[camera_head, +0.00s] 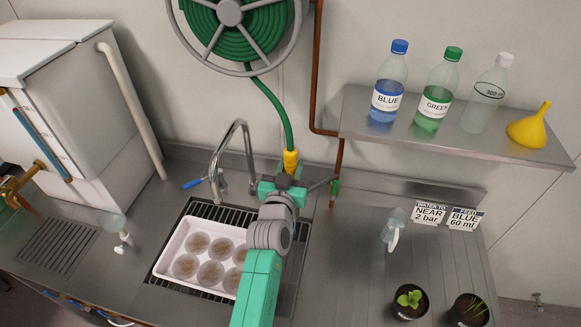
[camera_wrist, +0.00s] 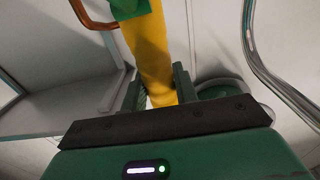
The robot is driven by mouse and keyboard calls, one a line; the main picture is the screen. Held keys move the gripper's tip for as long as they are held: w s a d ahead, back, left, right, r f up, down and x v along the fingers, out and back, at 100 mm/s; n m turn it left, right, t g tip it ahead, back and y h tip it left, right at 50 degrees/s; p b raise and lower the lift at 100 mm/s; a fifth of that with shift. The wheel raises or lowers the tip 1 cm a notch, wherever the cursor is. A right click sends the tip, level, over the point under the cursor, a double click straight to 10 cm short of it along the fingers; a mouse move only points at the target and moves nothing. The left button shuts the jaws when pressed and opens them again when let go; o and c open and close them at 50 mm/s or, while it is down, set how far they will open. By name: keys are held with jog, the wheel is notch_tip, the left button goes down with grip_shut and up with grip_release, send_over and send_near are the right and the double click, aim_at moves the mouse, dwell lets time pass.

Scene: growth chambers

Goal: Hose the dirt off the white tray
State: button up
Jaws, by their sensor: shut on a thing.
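The white tray (camera_head: 168,262) lies on the black rack in the sink, with several round cups holding brown dirt in it. The green hose (camera_head: 275,105) hangs down from a wall reel to a yellow nozzle (camera_head: 291,160). My gripper (camera_head: 290,178) is at the nozzle, above the right back of the sink. In the wrist view my gripper (camera_wrist: 160,95) is shut on the yellow nozzle (camera_wrist: 148,50), its green fingers on either side. My arm hides the right part of the tray. No water shows.
A curved metal faucet (camera_head: 245,135) with a blue lever stands behind the sink. A shelf (camera_head: 440,128) at right holds bottles and a yellow funnel. A white tank (camera_head: 60,90) stands left.

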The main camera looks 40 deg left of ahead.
aim_at(289, 155)
jog(key=shift+r+p, duration=2.05)
jog(key=shift+r, duration=0.9)
jog(key=shift+r+p, duration=3.1)
jog(key=shift+r, duration=1.5)
